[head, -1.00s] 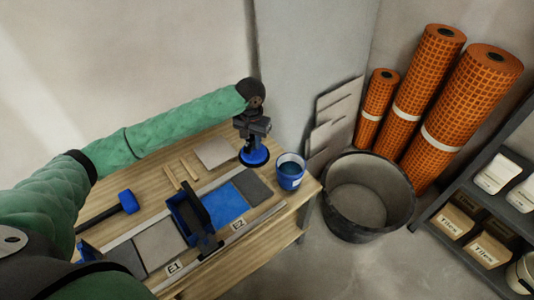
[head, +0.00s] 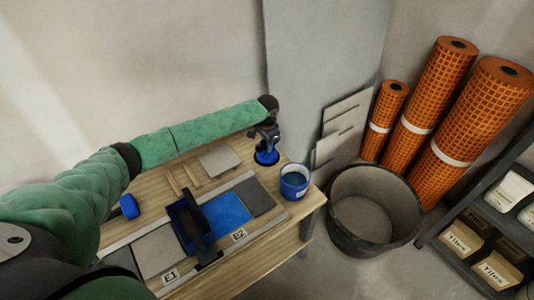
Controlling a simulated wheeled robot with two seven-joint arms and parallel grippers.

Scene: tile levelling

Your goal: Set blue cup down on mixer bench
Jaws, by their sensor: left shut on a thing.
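My left gripper (head: 266,138) is shut on the dark upper part of a round blue cup (head: 266,158), which looks like a suction cup with its wide blue side down. It is over the far right part of the wooden bench (head: 150,192); I cannot tell whether it touches the top. A separate blue tub (head: 294,183) with a pale label stands at the bench's right corner, just nearer than the held cup. My right gripper is out of view.
A black bucket (head: 372,240), orange rolls (head: 432,105) and a shelf stand right.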

